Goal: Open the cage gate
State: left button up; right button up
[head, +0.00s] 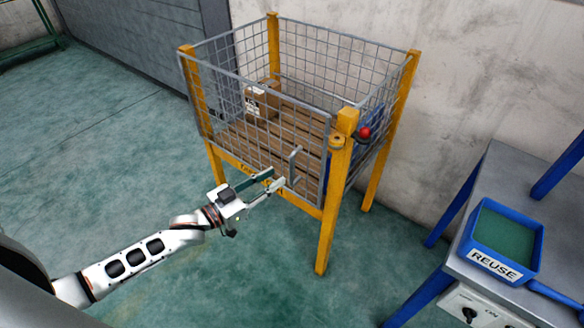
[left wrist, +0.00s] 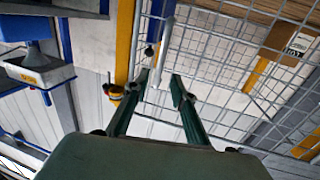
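The cage (head: 339,200) has yellow posts and grey mesh walls. Its front mesh gate (head: 235,110) stands in line with the front side, its right edge close beside the front right post. A grey upright handle (head: 295,165) is on the gate near that edge. My left gripper (head: 276,181) is at the gate, just left of the handle in the head view. In the left wrist view its fingers (left wrist: 160,82) are apart, with the pale handle bar (left wrist: 160,52) between or just beyond the tips; contact is unclear. My right gripper is not in view.
A red ball knob (head: 365,133) sits by the front right post. A cardboard box (head: 262,100) is inside the cage on wooden slats. A grey table (head: 463,240) with a blue REUSE tray (head: 534,268) stands at right. The floor before the cage is clear.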

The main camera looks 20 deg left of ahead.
pick_arm(q)
send_over(291, 183)
jog(key=shift+w+r+b, duration=0.1)
jog(key=shift+w+b, duration=0.25)
jog(key=shift+b, duration=0.1)
jog(key=shift+c, duration=0.3)
grip_shut()
